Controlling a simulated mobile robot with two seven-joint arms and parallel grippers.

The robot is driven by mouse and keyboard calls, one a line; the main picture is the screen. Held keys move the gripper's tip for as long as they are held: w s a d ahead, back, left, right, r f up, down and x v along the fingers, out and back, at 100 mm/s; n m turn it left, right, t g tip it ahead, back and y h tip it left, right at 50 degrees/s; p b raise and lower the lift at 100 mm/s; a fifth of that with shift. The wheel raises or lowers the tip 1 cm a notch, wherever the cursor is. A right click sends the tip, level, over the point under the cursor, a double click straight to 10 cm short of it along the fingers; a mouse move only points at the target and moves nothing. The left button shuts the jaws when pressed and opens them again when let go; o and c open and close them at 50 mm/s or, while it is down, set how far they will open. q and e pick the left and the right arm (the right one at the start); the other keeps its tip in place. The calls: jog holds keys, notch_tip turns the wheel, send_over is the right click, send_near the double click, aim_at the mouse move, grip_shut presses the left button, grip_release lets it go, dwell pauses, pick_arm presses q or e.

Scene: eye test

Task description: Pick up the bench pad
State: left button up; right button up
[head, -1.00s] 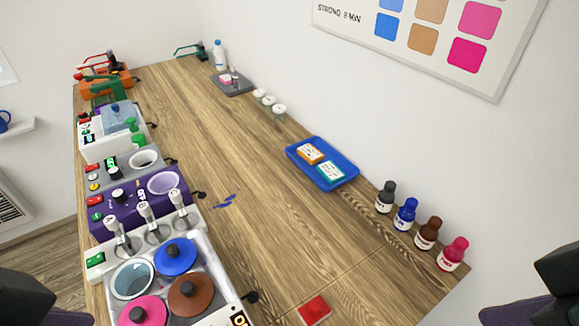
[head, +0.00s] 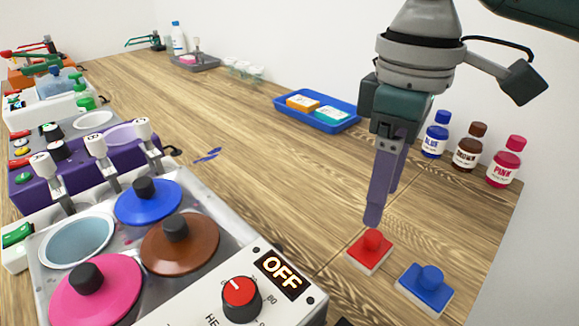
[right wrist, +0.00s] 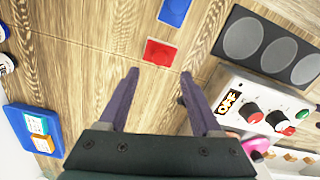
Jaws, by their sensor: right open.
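Nothing in view is marked as the bench pad. A red square piece with a knob (head: 370,251) lies on the wooden bench, and a blue square piece with a knob (head: 424,288) lies beside it, nearer the front right. My right gripper (head: 382,203) is open and empty, pointing down above the red piece, apart from it. In the right wrist view, the red piece (right wrist: 160,52) shows just beyond the open fingertips (right wrist: 159,74), and the blue piece (right wrist: 173,12) is farther off at the top edge. My left gripper is not in view.
A machine with coloured lids and a red dial (head: 240,296) fills the lower left. Bottles (head: 468,147) stand by the wall. A blue tray (head: 346,125) holds two boxes. A black plate with round wells (right wrist: 265,46) lies near the machine. The bench middle is mostly clear.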

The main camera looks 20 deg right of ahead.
aim_at(376, 235)
jog(key=f, duration=0.6)
jog(key=shift+s+d+f+b, duration=0.2)
jog(key=shift+f+b, duration=0.15)
jog(key=shift+b, duration=0.05)
grip_shut()
